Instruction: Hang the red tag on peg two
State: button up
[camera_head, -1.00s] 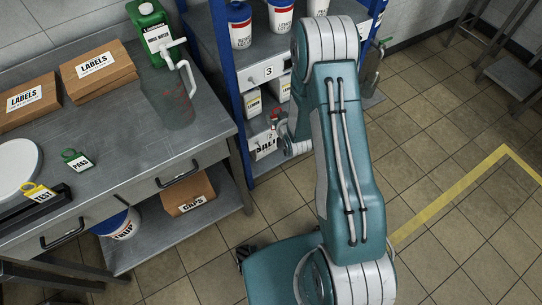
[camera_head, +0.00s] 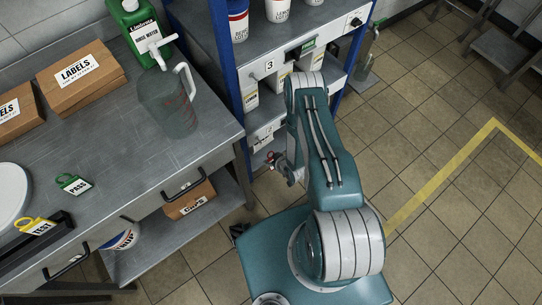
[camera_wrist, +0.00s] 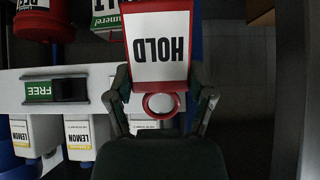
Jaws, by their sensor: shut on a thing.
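The red tag (camera_wrist: 160,48) has a white face reading HOLD, upside down in the wrist view, and a red ring at its lower end there. My gripper (camera_wrist: 160,85) is shut on the tag, with a finger at each side. In the head view my gripper (camera_head: 282,168) is low in front of the blue-framed shelf, with a small red part of the tag (camera_head: 270,157) showing. A plate marked 3 (camera_head: 270,65) is on an upper shelf edge. A plate on the lower shelf edge (camera_head: 262,135) is partly hidden and too small to read surely. I cannot make out peg two.
A green FREE plate (camera_wrist: 39,90) is on a pale shelf edge, near lemon containers (camera_wrist: 78,136). At left, a steel bench (camera_head: 125,160) holds a clear jug (camera_head: 168,105), label boxes, a green PASS tag (camera_head: 73,184) and a yellow TEST tag (camera_head: 36,227).

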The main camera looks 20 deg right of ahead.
jog(key=shift+w+a, duration=0.1)
jog(key=shift+w, duration=0.1)
jog(key=w+a+f, duration=0.1)
jog(key=w+a, duration=0.1)
jog(key=w, duration=0.6)
jog(key=shift+f, duration=0.3)
dwell(0.6)
dwell(0.5)
jog(key=o, duration=0.7)
jog(key=shift+o, duration=0.2)
